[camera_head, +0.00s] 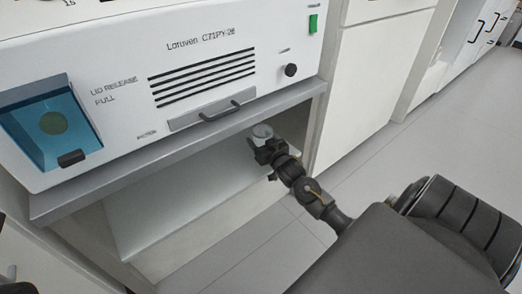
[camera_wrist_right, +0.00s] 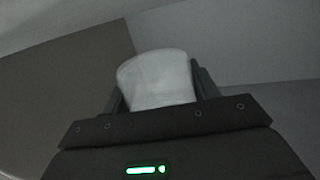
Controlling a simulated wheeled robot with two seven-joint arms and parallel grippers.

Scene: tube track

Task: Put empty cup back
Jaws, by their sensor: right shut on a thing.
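A small pale, translucent cup (camera_head: 262,131) is at the tip of my right arm in the head view, under the front edge of the bench. My right gripper (camera_head: 266,146) is shut on it. In the right wrist view the cup (camera_wrist_right: 157,79) stands between the two dark fingers of the gripper (camera_wrist_right: 160,88). The inside of the cup cannot be seen. The cup is in the open space below the machine, near the right side panel; whether it touches the shelf cannot be told. My left gripper does not show.
The white machine (camera_head: 200,50) with a drawer handle (camera_head: 221,113) and a blue window (camera_head: 50,122) sits on the grey bench top (camera_head: 120,180) above the gripper. A white shelf (camera_head: 165,205) lies below. White cabinets (camera_head: 370,70) stand right; the floor (camera_head: 430,140) there is clear.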

